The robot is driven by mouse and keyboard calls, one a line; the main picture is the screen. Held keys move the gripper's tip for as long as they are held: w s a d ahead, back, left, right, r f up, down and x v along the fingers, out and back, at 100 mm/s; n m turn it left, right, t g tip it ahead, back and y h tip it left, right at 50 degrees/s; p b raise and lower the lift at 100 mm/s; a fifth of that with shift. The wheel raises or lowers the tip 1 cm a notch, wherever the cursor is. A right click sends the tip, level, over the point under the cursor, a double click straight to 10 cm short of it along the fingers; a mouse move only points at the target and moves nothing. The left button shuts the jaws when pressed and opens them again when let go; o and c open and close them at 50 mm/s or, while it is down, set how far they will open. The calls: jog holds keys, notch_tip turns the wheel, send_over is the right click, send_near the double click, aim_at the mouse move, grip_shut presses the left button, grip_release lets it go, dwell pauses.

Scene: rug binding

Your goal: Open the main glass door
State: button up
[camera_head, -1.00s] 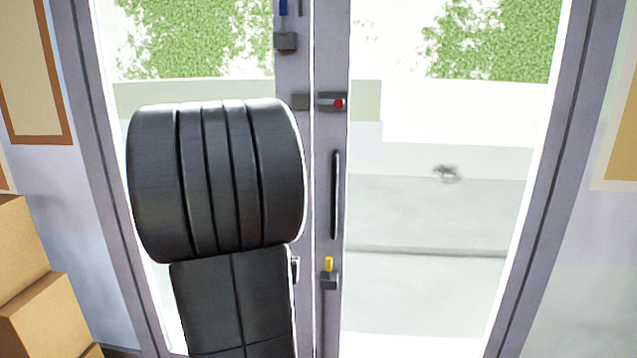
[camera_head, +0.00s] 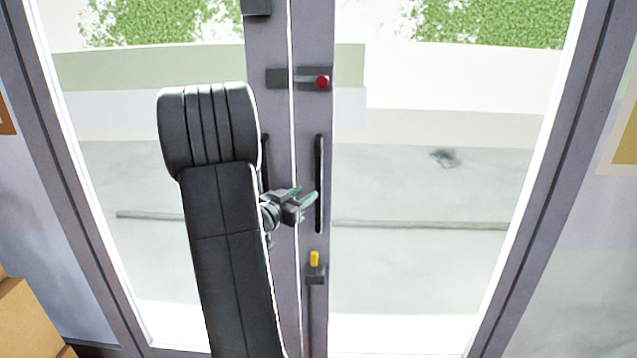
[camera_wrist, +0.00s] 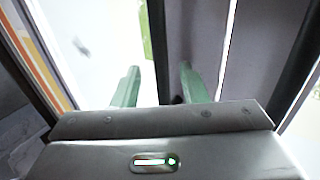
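The main glass door has two glazed leaves in grey frames that meet at the centre, and they look closed. A long black vertical handle (camera_head: 319,185) is on the right leaf. Another dark handle (camera_head: 265,160) on the left leaf is mostly hidden behind my arm. My gripper (camera_head: 301,196) is in front of the meeting stiles, just left of the right handle. I cannot tell whether a finger touches a handle.
A latch with a red knob (camera_head: 321,82) bridges the two stiles above the handles. A yellow-topped bolt (camera_head: 314,262) sits low on the right stile. A dark block (camera_head: 257,6) is high on the left stile. Cardboard boxes (camera_head: 28,318) are stacked at the lower left.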

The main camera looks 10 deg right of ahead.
aim_at(316, 186)
jog(key=p+x, duration=0.1)
jog(key=x, duration=0.6)
jog(key=shift+w+d, duration=0.1)
jog(key=shift+w, duration=0.05)
grip_shut()
